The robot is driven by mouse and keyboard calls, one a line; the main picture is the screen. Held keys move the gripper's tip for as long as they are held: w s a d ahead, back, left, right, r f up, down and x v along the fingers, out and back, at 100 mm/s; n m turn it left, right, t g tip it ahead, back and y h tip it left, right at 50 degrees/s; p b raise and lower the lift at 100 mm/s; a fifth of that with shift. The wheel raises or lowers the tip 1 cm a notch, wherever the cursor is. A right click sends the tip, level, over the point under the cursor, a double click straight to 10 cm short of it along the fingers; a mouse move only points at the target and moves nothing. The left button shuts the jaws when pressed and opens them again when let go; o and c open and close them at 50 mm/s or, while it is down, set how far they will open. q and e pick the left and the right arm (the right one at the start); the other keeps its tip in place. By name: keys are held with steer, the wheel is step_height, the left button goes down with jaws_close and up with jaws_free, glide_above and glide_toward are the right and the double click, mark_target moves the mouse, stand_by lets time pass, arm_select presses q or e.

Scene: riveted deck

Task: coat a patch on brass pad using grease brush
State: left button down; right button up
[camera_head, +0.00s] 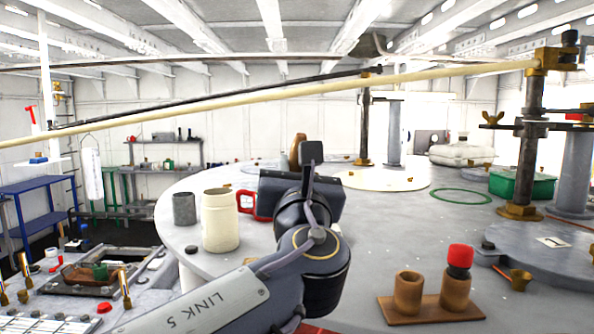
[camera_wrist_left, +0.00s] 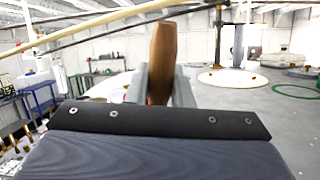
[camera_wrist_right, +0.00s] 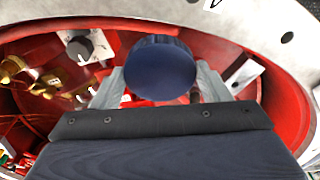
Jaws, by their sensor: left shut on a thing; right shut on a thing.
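My left gripper (camera_head: 291,158) is shut on a brown wooden handle (camera_head: 299,147), seen upright between the fingers in the left wrist view (camera_wrist_left: 162,62). It looks like the grease brush; its bristle end is hidden behind the gripper. A pale yellow round disc (camera_head: 385,179) lies flat on the grey deck beyond and right of the gripper, apart from the handle. It may be the brass pad; I cannot tell for sure. My right gripper (camera_wrist_right: 160,88) is shut on a dark blue round-topped thing (camera_wrist_right: 160,68), over a red-walled round recess.
A cream mug (camera_head: 219,220), grey cup (camera_head: 184,209) and red-handled item (camera_head: 246,201) stand left of my left arm. A wooden holder (camera_head: 432,308) is in front right. A green ring (camera_head: 460,203), green box (camera_head: 510,183) and post (camera_head: 527,140) stand right. A pale rod crosses above.

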arm_select(q)
step_height(320, 180, up, 2)
steer(key=shift+a+p, duration=0.15)
steer(key=shift+p, duration=0.45)
arm_select(e)
steer(key=shift+s+r, duration=0.2)
steer(key=shift+r, duration=0.75)
arm_select(q)
steer(key=shift+r, duration=0.2)
arm_select(e)
steer(key=shift+s+d+r, duration=0.1)
steer(key=shift+d+r, duration=0.05)
arm_select(q)
steer(key=shift+f, duration=0.1)
